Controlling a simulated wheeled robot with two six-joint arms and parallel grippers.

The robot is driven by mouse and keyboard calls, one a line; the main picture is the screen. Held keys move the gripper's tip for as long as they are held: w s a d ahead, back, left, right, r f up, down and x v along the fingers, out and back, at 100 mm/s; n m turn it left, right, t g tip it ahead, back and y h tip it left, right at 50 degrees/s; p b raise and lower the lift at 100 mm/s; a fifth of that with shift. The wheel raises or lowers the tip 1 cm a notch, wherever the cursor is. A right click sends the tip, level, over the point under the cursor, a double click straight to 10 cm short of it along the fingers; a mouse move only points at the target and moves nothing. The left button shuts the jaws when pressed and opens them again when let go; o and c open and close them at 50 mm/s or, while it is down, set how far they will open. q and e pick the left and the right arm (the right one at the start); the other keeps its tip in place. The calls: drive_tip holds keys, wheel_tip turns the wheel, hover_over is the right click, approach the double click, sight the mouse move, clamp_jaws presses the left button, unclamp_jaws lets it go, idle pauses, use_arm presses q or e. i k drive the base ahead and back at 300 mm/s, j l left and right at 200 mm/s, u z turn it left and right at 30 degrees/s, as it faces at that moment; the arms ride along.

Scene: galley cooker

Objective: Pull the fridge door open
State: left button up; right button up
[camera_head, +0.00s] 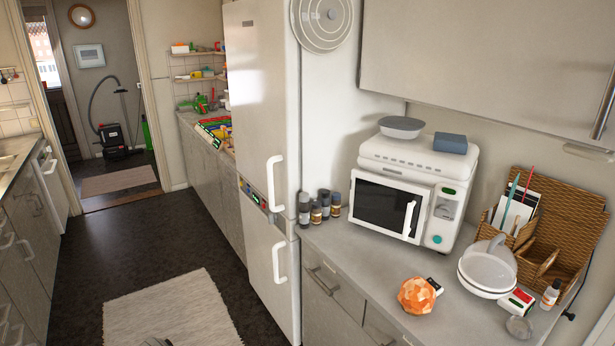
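The tall white fridge (262,90) stands at the middle of the head view, its front facing left. Its upper door is shut and has a white vertical handle (274,183) near the door's right edge. A lower door (258,275), also shut, has a similar white handle (279,262). A narrow dark strip with coloured items shows between the two doors. Neither of my grippers can be made out in this view, and nothing touches the handles.
A counter (370,270) right of the fridge holds a white microwave (405,190), several small jars (318,210), an orange faceted ball (416,295) and a wicker rack (560,225). The floor (160,240) left of the fridge is open, with a pale rug (170,312).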

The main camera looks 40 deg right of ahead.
sight(263, 45)
drive_tip(key=i+z, duration=0.75)
drive_tip(key=z, duration=0.2)
drive_tip(key=i+j+z, duration=0.25)
drive_tip(key=z, duration=0.2)
drive_tip(key=i, duration=0.1)
